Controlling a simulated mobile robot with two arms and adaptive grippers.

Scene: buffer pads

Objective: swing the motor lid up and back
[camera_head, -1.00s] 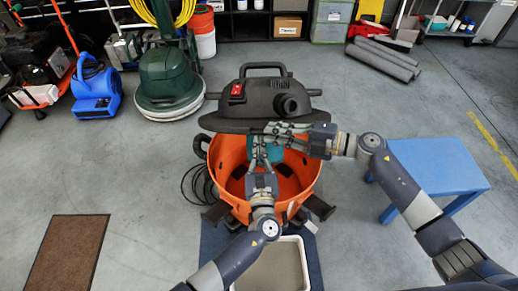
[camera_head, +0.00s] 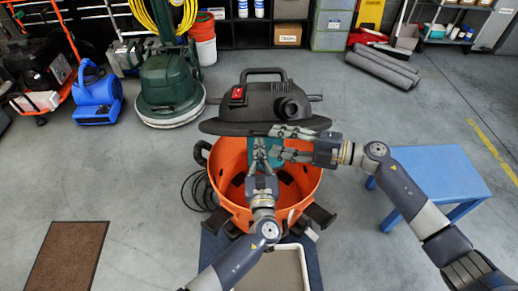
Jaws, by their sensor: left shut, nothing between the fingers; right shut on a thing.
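The black motor lid (camera_head: 225,127), with its top handle and red switch, is tipped up at the back of the orange drum (camera_head: 228,163). The drum's inside shows from the front. My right gripper (camera_head: 276,143) is shut on the lid's front rim, its fingers pointing left; the exact contact is small and partly hidden. My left gripper (camera_head: 261,155) is shut and empty, pointing up over the drum opening just below the rim, close to the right fingers. A teal part (camera_head: 276,161) shows behind the fingers, partly hidden.
A blue low table (camera_head: 435,165) stands right of the drum, near my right arm. A grey tray (camera_head: 275,270) on a dark mat lies in front. A black cable (camera_head: 197,190) coils at the drum's left. A green floor machine (camera_head: 168,85) stands behind left.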

